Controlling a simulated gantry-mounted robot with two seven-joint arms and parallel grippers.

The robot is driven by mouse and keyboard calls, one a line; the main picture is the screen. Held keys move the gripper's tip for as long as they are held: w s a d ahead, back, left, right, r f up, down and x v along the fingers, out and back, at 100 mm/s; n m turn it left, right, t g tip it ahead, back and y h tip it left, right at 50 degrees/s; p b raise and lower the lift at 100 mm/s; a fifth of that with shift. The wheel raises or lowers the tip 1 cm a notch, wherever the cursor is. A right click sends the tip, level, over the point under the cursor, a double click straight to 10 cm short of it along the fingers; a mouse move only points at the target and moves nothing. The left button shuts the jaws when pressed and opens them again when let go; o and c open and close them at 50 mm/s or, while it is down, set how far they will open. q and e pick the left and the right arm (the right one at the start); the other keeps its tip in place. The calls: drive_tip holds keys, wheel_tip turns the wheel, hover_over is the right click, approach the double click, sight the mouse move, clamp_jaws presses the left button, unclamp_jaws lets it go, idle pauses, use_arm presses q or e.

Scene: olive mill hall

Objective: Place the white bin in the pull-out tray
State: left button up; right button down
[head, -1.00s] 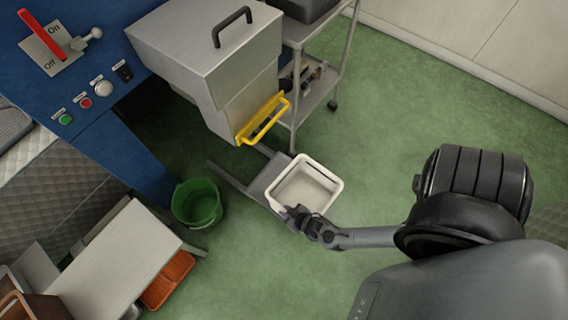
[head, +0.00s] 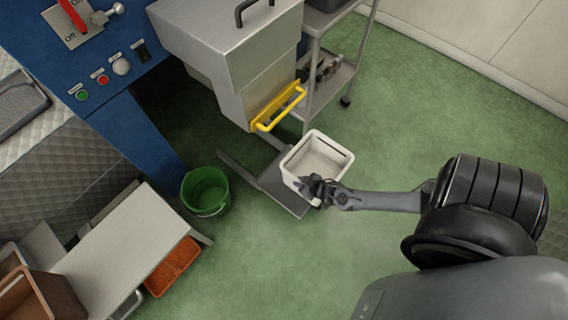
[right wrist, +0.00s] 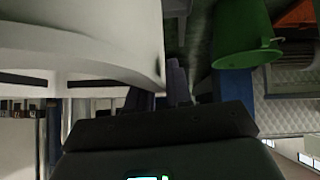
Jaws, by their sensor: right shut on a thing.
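The white bin (head: 290,173) is upright and open-topped in the head view, and it looks empty. My right gripper (head: 313,188) is shut on its near wall. The pull-out tray (head: 284,194) is a low grey metal plate below the yellow-handled machine. The bin overlaps the tray's right part in the picture and hides it; I cannot tell whether they touch. In the right wrist view the bin (right wrist: 90,40) fills the upper left, with the gripper fingers (right wrist: 160,88) at its wall. My left gripper is not in view.
A grey machine (head: 235,55) with a yellow handle (head: 278,107) stands behind the tray. A metal cart (head: 330,85) is behind right. A green bucket (head: 206,192) stands left on the floor, near a bench (head: 125,240) and an orange crate (head: 172,267). The green floor at right is clear.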

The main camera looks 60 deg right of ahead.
drive_tip(key=w+a+f+b, duration=0.3)
drive_tip(key=w+f+b, duration=0.4)
drive_tip(key=f, duration=0.1)
drive_tip(key=shift+w+f, duration=0.15)
drive_tip(key=shift+f, duration=0.15)
drive_tip(key=shift+a, duration=0.1)
drive_tip(key=c, duration=1)
unclamp_jaws()
drive_tip(key=shift+c, duration=0.2)
